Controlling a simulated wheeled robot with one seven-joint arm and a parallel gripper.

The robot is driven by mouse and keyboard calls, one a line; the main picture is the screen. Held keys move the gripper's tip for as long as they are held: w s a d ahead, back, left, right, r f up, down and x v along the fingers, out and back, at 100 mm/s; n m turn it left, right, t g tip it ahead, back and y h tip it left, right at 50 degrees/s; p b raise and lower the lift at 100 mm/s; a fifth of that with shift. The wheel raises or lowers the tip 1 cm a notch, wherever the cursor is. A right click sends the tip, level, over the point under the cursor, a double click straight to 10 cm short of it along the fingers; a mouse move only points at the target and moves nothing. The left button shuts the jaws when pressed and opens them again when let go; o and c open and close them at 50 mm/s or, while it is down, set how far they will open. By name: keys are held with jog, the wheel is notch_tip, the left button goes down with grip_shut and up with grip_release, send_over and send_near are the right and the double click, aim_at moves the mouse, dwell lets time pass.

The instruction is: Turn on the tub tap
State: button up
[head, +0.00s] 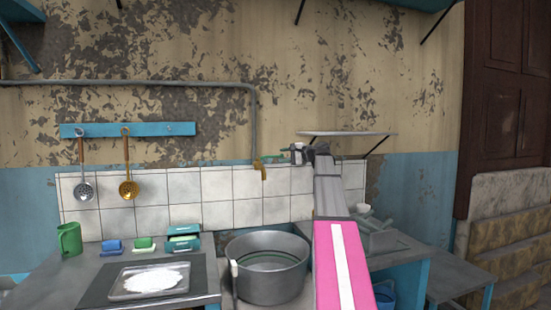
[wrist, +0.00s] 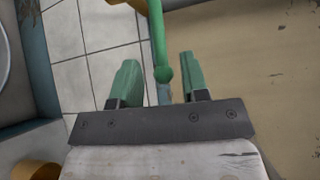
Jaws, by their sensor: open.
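The brass tap (head: 262,171) hangs from the end of the grey wall pipe, above the metal tub (head: 268,268). Its thin green handle (head: 274,157) points right, towards my gripper (head: 293,153). In the wrist view my gripper (wrist: 158,66) has its two green fingers apart. The round-ended green handle (wrist: 159,45) reaches down between them, with a visible gap to each finger. I cannot tell its exact depth between the fingers. The tub looks empty of water, and no stream shows below the tap.
A grey counter on the left holds a green mug (head: 69,239), small coloured boxes and a tray of white powder (head: 150,281). Two ladles hang from a blue rack (head: 100,130). A shelf (head: 345,134) juts out just above my gripper. White tiles back the tub.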

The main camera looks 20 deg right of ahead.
aim_at(277, 156)
jog(key=shift+x, duration=2.5)
jog(key=shift+s, duration=0.1)
grip_shut()
